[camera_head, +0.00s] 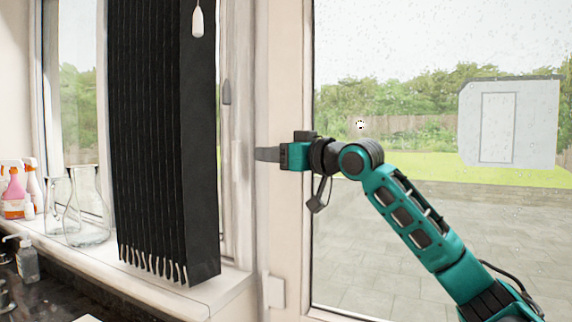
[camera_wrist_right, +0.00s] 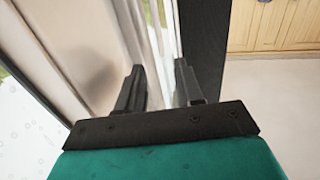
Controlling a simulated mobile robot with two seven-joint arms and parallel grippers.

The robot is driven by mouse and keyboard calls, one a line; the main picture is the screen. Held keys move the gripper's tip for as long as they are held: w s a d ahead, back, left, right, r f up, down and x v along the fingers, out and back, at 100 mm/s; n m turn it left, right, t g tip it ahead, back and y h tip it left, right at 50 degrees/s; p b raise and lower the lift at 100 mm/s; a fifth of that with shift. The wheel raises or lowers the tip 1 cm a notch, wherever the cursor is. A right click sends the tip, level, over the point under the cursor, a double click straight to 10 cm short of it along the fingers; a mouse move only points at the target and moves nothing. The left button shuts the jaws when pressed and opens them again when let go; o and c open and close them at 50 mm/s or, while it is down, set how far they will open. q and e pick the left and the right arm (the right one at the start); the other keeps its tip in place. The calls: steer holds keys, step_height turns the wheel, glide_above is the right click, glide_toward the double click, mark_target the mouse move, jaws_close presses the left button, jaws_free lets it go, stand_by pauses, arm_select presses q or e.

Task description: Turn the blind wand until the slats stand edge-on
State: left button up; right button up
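A black vertical blind (camera_head: 160,140) hangs at the left window, its slats bunched side by side; a black panel also shows in the right wrist view (camera_wrist_right: 204,45). A thin cord with a white pull (camera_head: 197,22) hangs in front of the blind's top right; I cannot tell whether this is the wand. My right gripper (camera_head: 258,154) points left, to the right of the blind and apart from it. In the right wrist view its fingers (camera_wrist_right: 160,88) stand apart, with no held object visible between them. My left gripper is not in view.
A grey window handle (camera_head: 226,92) is on the frame right of the blind. Glass vessels (camera_head: 88,210) and spray bottles (camera_head: 14,190) stand on the sill at left. A soap dispenser (camera_head: 27,260) is on the dark counter. A glass pane (camera_head: 400,60) lies behind my right arm.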

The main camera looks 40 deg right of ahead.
steer(key=s, duration=0.2)
steer(key=s+b, duration=0.1)
steer(key=shift+s+d, duration=0.25)
steer(key=shift+s, duration=0.05)
